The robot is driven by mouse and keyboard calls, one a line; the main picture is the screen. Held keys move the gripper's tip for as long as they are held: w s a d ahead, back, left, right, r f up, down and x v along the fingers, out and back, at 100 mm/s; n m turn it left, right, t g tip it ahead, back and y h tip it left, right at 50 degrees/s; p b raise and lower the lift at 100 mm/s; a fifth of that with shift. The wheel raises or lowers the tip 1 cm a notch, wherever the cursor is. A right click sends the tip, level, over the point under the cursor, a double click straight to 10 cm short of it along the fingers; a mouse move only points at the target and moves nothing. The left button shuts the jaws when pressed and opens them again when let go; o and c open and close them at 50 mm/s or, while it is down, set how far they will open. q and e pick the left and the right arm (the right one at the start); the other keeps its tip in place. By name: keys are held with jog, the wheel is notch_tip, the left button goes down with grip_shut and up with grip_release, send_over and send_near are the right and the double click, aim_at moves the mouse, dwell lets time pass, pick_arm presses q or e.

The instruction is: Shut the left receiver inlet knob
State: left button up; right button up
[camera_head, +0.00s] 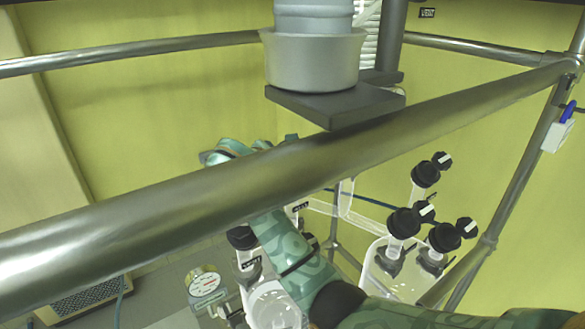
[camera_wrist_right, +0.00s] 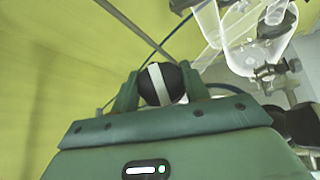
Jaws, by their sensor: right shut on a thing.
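In the right wrist view, a round black knob (camera_wrist_right: 174,82) with a white bar across its face sits between the two green fingers of my right gripper (camera_wrist_right: 160,84). The fingers are shut on its sides. The white bar stands nearly upright in that view, tilted slightly. In the head view my right arm reaches up and left behind the thick metal rail, which hides the gripped knob and most of the gripper. I cannot tell from the head view which vessel this knob belongs to. My left gripper is in neither view.
The thick metal rail (camera_head: 180,205) crosses in front of my right arm. A glass vessel (camera_head: 385,270) with several black-capped necks stands at the right. A pressure gauge (camera_head: 205,284) is at lower left. A grey motor housing (camera_head: 313,65) hangs above. Glassware (camera_wrist_right: 250,30) also shows in the wrist view.

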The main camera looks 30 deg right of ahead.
jog(key=shift+a+r+m+g, duration=0.1)
jog(key=shift+m+g, duration=0.5)
jog(key=shift+m, duration=0.3)
jog(key=o, duration=1)
jog(key=v, duration=1.6)
jog(key=shift+a+r, duration=0.15)
jog(key=shift+a, duration=0.1)
